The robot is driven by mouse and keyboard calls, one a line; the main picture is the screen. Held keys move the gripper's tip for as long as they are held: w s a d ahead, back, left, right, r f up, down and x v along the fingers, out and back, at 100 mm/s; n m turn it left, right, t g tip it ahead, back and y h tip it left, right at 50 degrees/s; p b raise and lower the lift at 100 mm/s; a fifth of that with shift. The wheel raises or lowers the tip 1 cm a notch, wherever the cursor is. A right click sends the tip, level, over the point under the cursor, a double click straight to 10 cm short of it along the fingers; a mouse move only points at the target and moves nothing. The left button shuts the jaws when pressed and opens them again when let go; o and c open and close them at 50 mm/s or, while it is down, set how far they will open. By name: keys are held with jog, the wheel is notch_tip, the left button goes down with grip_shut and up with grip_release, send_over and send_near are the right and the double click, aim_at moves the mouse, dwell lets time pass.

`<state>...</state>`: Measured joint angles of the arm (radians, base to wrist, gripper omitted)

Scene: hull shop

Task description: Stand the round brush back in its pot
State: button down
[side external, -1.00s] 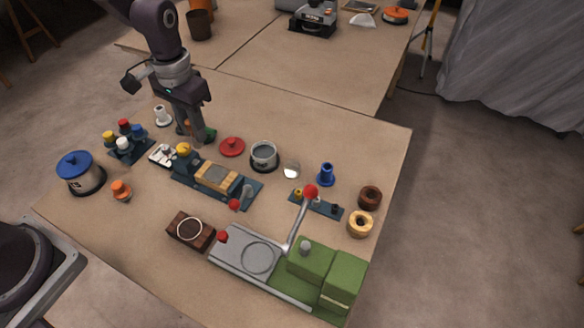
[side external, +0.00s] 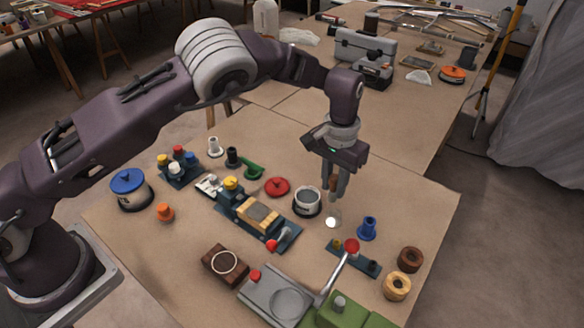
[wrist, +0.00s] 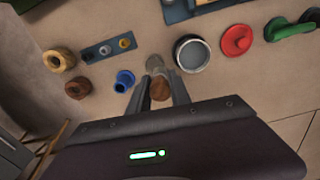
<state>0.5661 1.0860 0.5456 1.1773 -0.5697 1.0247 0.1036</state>
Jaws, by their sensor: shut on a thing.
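My gripper (side external: 336,195) points down above the table and is shut on the round brush (side external: 333,185). The brush's brown rounded end shows between the fingers in the wrist view (wrist: 160,90); the fingers hide much of the rest. A grey round vessel with a dark base (side external: 307,204) stands close by, left of the fingers in the side view.
A blue flanged piece (side external: 367,229) stands to the right. A dark blue strip with small knobs (side external: 356,260) and a red-knobbed lever (side external: 351,246) lie nearer the camera. A red lid (side external: 277,187) and green piece (side external: 252,169) lie left. The table behind the gripper is clear.

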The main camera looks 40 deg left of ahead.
jog(key=shift+d+f, duration=0.15)
jog(key=shift+d, duration=0.4)
jog(key=shift+d+f, duration=0.1)
jog(key=shift+f, duration=2.7)
jog(key=shift+f, duration=0.55)
jog(key=c, duration=1.5)
grip_release()
jog(key=shift+r, duration=5.5)
